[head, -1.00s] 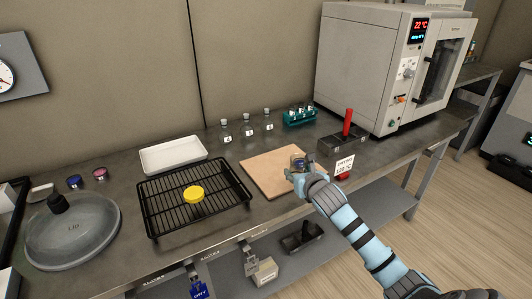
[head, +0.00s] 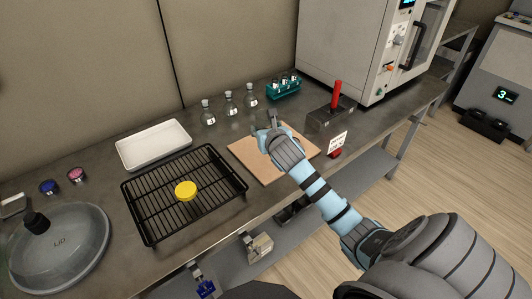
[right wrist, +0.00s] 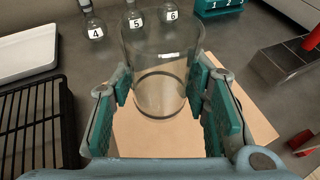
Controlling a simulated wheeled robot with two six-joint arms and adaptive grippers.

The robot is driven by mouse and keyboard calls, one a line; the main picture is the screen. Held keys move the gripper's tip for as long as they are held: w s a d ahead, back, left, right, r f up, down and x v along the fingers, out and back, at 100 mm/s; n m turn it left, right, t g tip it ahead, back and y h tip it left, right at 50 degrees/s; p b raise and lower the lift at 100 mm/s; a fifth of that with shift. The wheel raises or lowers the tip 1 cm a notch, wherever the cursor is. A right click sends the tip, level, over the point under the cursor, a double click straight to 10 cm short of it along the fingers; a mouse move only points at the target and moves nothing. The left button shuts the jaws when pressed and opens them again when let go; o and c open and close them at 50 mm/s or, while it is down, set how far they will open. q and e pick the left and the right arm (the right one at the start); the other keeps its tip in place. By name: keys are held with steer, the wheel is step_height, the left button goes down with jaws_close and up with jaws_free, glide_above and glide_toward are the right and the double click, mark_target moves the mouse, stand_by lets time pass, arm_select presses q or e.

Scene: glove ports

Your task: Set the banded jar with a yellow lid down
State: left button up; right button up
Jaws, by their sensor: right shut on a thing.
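My right gripper (right wrist: 160,92) is shut on a clear glass jar (right wrist: 158,55) with a dark band round its lower part. The jar has no lid on it where I can see it. In the head view the right gripper (head: 268,130) is over the back of a tan board (head: 252,165), and the glass hardly shows there. I cannot tell whether the jar's base touches the board. A yellow lid (head: 186,191) lies on a black wire rack (head: 150,224), left of the board. My left gripper is not in view.
Several numbered stoppered flasks (head: 229,104) and a teal tube rack (head: 284,88) stand behind the board. A dark block with a red handle (head: 337,96) is to its right. A white tray (head: 153,146) is at the left. The board's front part is clear.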

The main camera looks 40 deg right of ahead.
step_height(320, 180, down, 9)
steer(key=shift+s+r+b, duration=0.1)
steer(key=shift+r+b, duration=0.05)
steer(key=shift+b, duration=1.05)
steer(key=shift+r, duration=0.1)
steer(key=o, duration=1.3)
steer(key=shift+s+a+r+p, duration=0.15)
steer(key=shift+s+r+p, duration=0.05)
steer(key=shift+s+p, duration=0.1)
steer(key=p+v, duration=0.3)
steer(key=v, duration=0.8)
steer(key=shift+s, duration=0.2)
